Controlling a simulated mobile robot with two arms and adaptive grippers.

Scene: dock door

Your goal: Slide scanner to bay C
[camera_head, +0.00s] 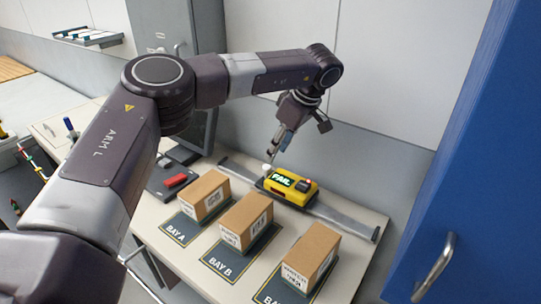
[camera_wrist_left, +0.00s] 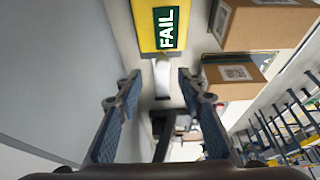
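The yellow scanner (camera_head: 290,187) with a green FAIL screen sits on a grey rail (camera_head: 340,217) behind the boxes, roughly behind the bay B box and left of the bay C box. In the left wrist view the scanner (camera_wrist_left: 158,25) is just beyond my fingers. A white handle-like part (camera_wrist_left: 162,78) sticks out from its near end, between the fingertips. My left gripper (camera_head: 272,163) is at the scanner's left end; it is open, with a gap on both sides of the white part (camera_wrist_left: 155,82). The third mat (camera_head: 268,297), at bay C's place, has its label partly cut off.
Cardboard boxes stand on the bay A mat (camera_head: 178,230), the bay B mat (camera_head: 222,258) and the third mat. A dark device with a red part (camera_head: 175,181) lies left of the rail. A blue door (camera_head: 470,150) stands at right. The rail right of the scanner is clear.

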